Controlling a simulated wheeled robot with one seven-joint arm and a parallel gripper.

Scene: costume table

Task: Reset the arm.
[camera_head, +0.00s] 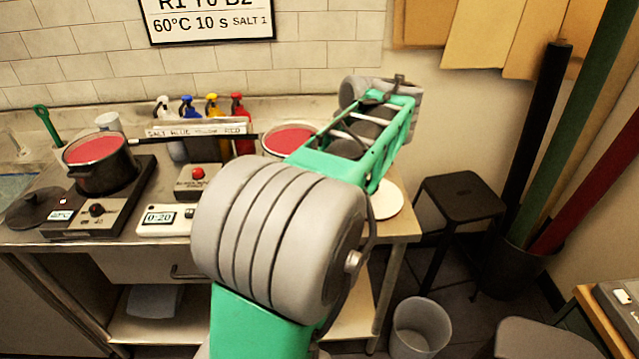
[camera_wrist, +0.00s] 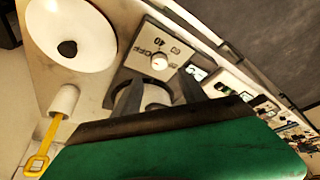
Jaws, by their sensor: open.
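In the head view my green and grey arm reaches up and right over the right end of the table (camera_head: 405,226). I cannot make out the fingers there. Part of the red-filled pan (camera_head: 290,139) and a white plate (camera_head: 385,200) are partly hidden behind the arm.
On the table are a pot of red liquid (camera_head: 97,176), a timer (camera_head: 163,220), a red-button box (camera_head: 197,183) and several spray bottles (camera_head: 240,115). The wrist view shows a dial unit (camera_wrist: 155,52) and a white dish (camera_wrist: 92,30). A black stool (camera_head: 460,195) stands right.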

